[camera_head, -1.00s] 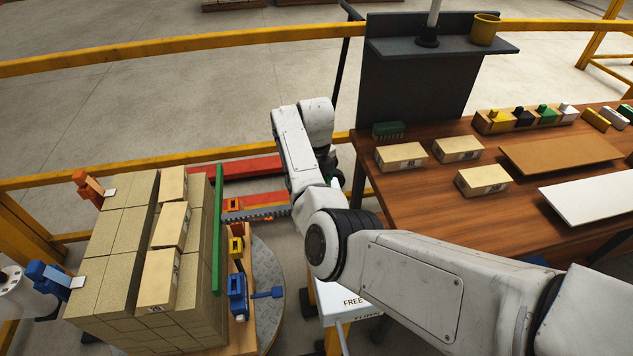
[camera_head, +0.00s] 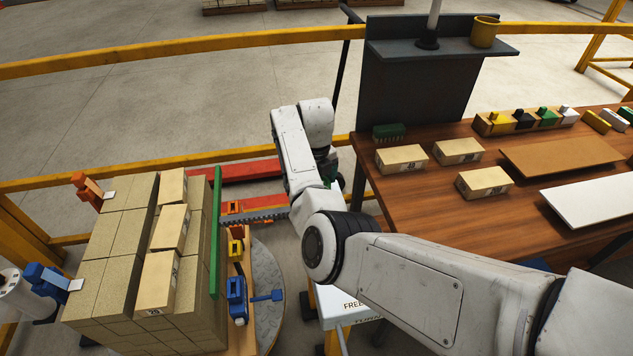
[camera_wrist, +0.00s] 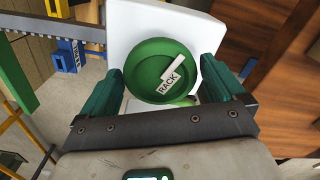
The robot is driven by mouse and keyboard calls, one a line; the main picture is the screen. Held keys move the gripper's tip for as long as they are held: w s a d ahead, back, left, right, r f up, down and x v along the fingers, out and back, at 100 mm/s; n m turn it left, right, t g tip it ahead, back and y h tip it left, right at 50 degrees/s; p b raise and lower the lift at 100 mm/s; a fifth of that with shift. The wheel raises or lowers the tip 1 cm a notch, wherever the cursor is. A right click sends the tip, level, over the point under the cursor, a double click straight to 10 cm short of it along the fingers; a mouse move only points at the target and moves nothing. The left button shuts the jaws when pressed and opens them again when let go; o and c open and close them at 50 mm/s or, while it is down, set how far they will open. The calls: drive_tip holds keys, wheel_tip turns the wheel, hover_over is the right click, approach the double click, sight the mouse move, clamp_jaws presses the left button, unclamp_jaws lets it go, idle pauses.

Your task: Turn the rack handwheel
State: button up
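The rack handwheel (camera_wrist: 148,62) is a round green wheel labelled RACK, mounted on a white plate (camera_wrist: 128,18) in the wrist view. My gripper (camera_wrist: 161,66) faces it with green fingers far apart, one at each side of the wheel. The fingertips line up closely with its rim, but I cannot tell whether they touch or press it. In the head view, my arm hides the wheel and my gripper. A grey toothed rack (camera_head: 262,214) runs from behind my arm to the upright green panel (camera_head: 217,235) beside the brick stack (camera_head: 110,240).
A brown table (camera_head: 420,195) with bricks (camera_head: 485,181) and boards stands at the right. A blue clamp (camera_head: 237,295) and a yellow one (camera_head: 235,250) sit beside the panel. A yellow rail (camera_head: 150,48) crosses behind.

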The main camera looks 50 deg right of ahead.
drive_tip(key=shift+o, duration=0.2)
wheel_tip(320, 180, up, 11)
drive_tip(key=b, duration=0.1)
drive_tip(key=shift+f, duration=0.15)
idle(0.3)
drive_tip(key=shift+s+a+f, duration=0.1)
idle(0.5)
